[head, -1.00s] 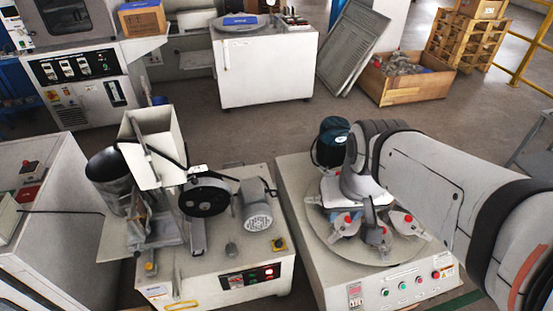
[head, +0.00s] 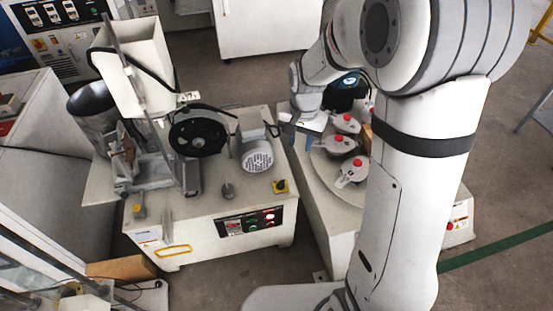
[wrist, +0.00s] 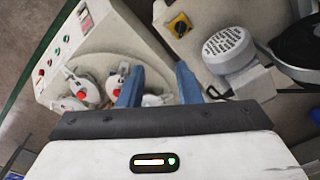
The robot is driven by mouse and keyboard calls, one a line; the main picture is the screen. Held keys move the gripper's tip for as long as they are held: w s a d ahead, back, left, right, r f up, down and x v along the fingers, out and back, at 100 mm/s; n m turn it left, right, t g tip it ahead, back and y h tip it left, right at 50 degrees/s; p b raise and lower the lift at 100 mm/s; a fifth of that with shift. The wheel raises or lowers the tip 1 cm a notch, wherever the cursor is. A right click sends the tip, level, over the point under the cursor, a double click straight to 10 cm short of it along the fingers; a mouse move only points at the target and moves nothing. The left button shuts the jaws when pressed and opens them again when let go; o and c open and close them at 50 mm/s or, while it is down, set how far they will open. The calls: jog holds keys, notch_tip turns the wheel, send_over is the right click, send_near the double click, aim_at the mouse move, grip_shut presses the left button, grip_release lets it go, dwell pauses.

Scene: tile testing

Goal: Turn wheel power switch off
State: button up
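The abrasion machine with the black wheel (head: 180,136) stands in the middle of the head view. A yellow and black rotary switch (head: 281,187) sits on its top near the right front corner; it also shows at the top of the wrist view (wrist: 180,25). A front panel (head: 248,221) carries lit red and green buttons. I cannot tell which of these is the wheel power switch. My gripper (wrist: 157,85) is open and empty, its two blue fingers apart. In the head view my gripper (head: 300,143) hangs above the neighbouring machine's left side, behind and right of the rotary switch.
The motor (head: 257,154) stands up just behind the rotary switch. The neighbouring turntable machine (head: 312,190) has several red-topped clamps and is partly hidden by my arm. A narrow gap separates the machines. A glass-sided frame (head: 40,265) is at lower left.

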jog(key=m+b, duration=0.2)
jog(key=b, duration=0.3)
send_over(281, 182)
jog(key=shift+g, duration=0.4)
notch_tip(281, 182, down, 17)
notch_tip(281, 182, down, 8)
jog(key=shift+r+b, duration=0.1)
jog(key=shift+b, duration=1)
grip_shut()
